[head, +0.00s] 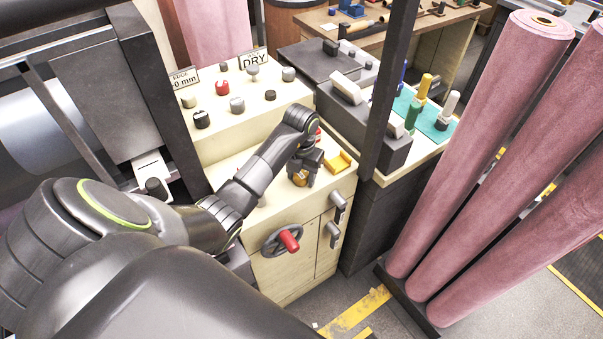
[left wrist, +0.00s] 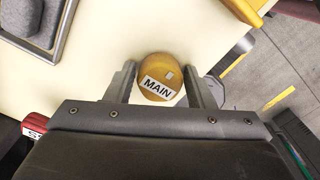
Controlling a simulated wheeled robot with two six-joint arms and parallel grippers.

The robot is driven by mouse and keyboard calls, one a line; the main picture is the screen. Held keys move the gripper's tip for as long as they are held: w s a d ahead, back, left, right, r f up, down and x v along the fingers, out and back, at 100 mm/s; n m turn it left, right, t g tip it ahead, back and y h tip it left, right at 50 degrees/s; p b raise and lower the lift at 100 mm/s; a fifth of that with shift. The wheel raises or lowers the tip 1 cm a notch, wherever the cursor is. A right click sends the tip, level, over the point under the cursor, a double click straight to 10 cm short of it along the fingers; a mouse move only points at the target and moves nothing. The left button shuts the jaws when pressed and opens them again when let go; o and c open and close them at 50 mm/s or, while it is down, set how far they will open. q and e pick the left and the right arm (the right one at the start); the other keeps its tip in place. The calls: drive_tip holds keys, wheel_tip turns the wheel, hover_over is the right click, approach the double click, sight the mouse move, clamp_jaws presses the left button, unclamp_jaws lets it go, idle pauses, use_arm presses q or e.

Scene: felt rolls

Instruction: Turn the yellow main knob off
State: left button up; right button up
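The yellow main knob (left wrist: 152,68) is round and bears a white label reading MAIN. In the left wrist view it sits between the two fingers of my left gripper (left wrist: 161,78), with a thin gap seeming to show at its right side. In the head view my left gripper (head: 302,174) points down over the cream cabinet top, and only a bit of the yellow knob (head: 299,179) shows between the dark fingers. My right gripper is not in view.
A yellow bracket (head: 340,162) lies close right of the gripper. A red part (left wrist: 36,126) is at the wrist view's left. Several knobs, one red (head: 222,88), stand on the raised panel behind. A handwheel (head: 283,241) is on the cabinet front. Pink rolls (head: 480,150) stand right.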

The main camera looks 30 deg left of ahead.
use_arm(q)
drive_tip(key=c, duration=0.8)
drive_tip(key=shift+r+n+p, duration=0.1)
drive_tip(key=shift+n+p, duration=0.4)
drive_tip(key=shift+n, duration=0.7)
drive_tip(key=shift+c, duration=0.2)
drive_tip(key=n+p, duration=0.2)
drive_tip(key=n, duration=0.3)
drive_tip(key=shift+n, duration=0.9)
